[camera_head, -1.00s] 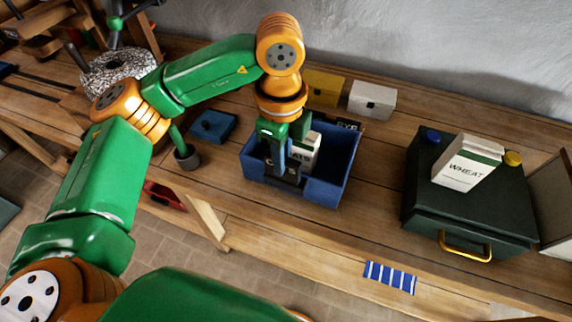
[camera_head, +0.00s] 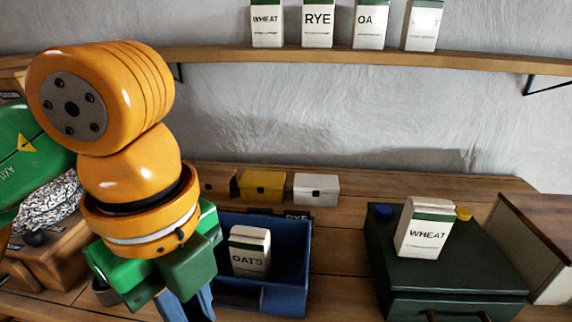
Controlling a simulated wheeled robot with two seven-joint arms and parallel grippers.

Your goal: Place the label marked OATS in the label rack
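A white and green carton marked OATS (camera_head: 249,251) stands in the blue bin (camera_head: 297,270). A dark strip lettered RYE (camera_head: 297,216) shows at the bin's back edge, partly covered. I cannot make out a separate OATS label or a label rack. My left gripper (camera_head: 190,306) points down at the left side of the bin, close to the camera. Its fingers run to the bottom edge of the picture, so their tips and anything between them are hidden. My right gripper is not in view.
A WHEAT carton (camera_head: 424,228) stands on a dark green case (camera_head: 450,272) at right. Yellow (camera_head: 262,185) and white (camera_head: 316,188) boxes stand behind the bin. A wall shelf (camera_head: 340,58) holds several cartons. Bare bench lies between bin and case.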

